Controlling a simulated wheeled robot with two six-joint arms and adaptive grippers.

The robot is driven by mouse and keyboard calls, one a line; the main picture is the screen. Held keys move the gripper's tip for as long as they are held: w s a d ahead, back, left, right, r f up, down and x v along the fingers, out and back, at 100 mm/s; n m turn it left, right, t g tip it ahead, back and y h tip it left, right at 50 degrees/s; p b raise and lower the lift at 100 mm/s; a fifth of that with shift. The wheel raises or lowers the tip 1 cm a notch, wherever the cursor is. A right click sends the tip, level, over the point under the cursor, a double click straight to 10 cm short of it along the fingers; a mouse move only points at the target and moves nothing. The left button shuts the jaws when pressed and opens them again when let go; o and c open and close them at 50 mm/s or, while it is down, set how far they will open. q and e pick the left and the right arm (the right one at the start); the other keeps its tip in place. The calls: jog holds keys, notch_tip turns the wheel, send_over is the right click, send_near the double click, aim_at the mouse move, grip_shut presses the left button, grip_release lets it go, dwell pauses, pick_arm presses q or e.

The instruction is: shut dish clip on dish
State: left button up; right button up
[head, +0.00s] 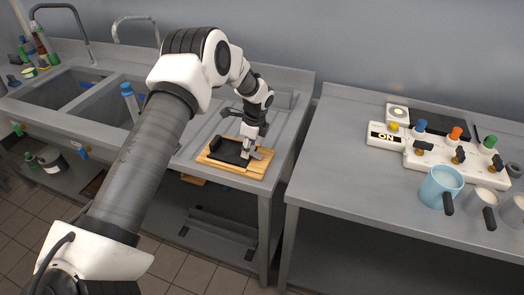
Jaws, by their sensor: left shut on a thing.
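A dark, shallow dish (226,153) lies on a light wooden board (240,171) near the front right of the sink counter. My left gripper (249,152) reaches down over the right part of the dish. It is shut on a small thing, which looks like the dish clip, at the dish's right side. A small grey piece (265,153) shows beside the fingertips. The fingers hide most of the clip, so I cannot tell how far it is shut. My right gripper is not in view.
A gap separates the sink counter from the steel table (335,150) at right. That table holds a switch panel (385,137) with coloured knobs, a light-blue mug (438,186) and white cups. Two sink basins (65,88) lie at left. The right table's left part is clear.

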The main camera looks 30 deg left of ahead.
pick_arm(q)
jog(key=shift+a+f, duration=0.25)
jog(key=shift+f, duration=0.45)
jog(key=o, duration=0.9)
jog(key=shift+o, duration=0.7)
jog(key=shift+a, duration=0.1)
jog(key=shift+d+r+p, duration=0.2)
jog(key=shift+r+p, duration=0.45)
jog(key=shift+r, duration=0.35)
jog(key=shift+d+r+p, duration=0.2)
jog(key=shift+r+p, duration=0.45)
jog(key=shift+r, duration=0.35)
jog(key=shift+w, duration=0.1)
